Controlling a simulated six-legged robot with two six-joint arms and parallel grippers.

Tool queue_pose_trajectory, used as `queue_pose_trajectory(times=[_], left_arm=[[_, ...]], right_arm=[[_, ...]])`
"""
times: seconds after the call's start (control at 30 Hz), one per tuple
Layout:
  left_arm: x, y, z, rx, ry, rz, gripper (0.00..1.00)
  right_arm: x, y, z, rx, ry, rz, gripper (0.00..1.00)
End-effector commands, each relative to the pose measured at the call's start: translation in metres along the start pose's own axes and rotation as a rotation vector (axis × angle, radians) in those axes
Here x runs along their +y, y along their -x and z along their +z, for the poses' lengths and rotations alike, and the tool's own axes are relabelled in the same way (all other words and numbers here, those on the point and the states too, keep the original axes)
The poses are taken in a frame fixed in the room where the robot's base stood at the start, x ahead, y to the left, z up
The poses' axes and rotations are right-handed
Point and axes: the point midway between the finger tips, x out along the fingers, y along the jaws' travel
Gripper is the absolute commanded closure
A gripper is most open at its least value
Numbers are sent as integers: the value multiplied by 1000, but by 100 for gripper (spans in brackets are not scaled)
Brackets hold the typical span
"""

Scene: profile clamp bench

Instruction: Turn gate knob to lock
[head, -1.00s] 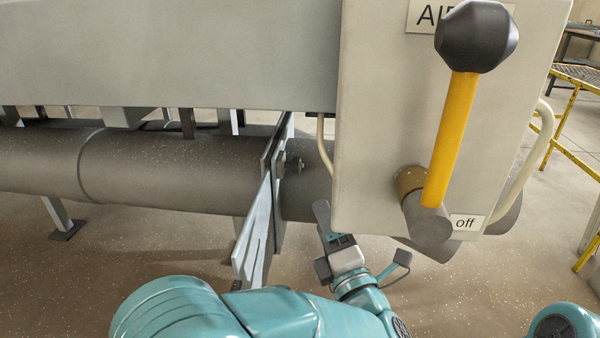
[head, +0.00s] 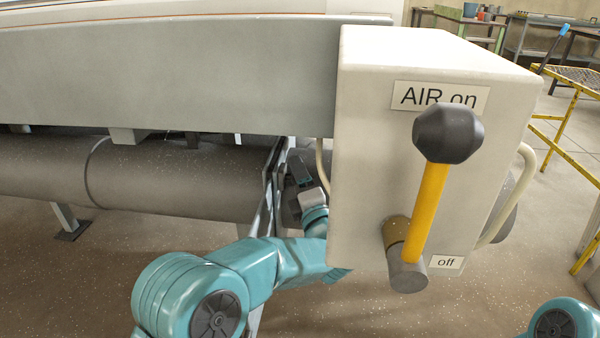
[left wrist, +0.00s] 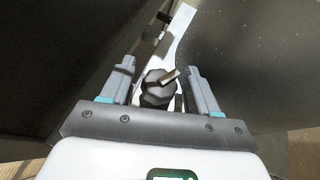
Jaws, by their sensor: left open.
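The gate knob (left wrist: 157,90) is a small dark faceted knob with a thin pale bar across it, seen in the left wrist view. My left gripper (left wrist: 158,68) is open, one finger on each side of the knob. Whether either finger touches it I cannot tell. In the head view my left gripper (head: 302,178) is at the pale gate plate (head: 270,180) by the dark pipe, beside the control box. There the knob is hidden behind the gripper. My right gripper is out of view.
The grey control box (head: 365,170) stands just right of my left gripper. Its yellow lever (head: 431,205) has a black ball and points up toward the "AIR on" label (head: 440,97). The thick dark pipe (head: 170,180) runs left under a grey beam (head: 170,80).

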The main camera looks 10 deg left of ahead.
Motion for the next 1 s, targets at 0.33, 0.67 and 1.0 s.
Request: queue_pose_trajectory(times=[0.33,0.67,1.0], left_arm=[[-1,0,0,0,0,-1,88],[-2,1,0,1,-4,-11,88],[-2,1,0,5,-15,-34,89]], right_arm=[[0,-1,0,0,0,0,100],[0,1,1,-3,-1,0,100],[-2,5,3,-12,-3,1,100]])
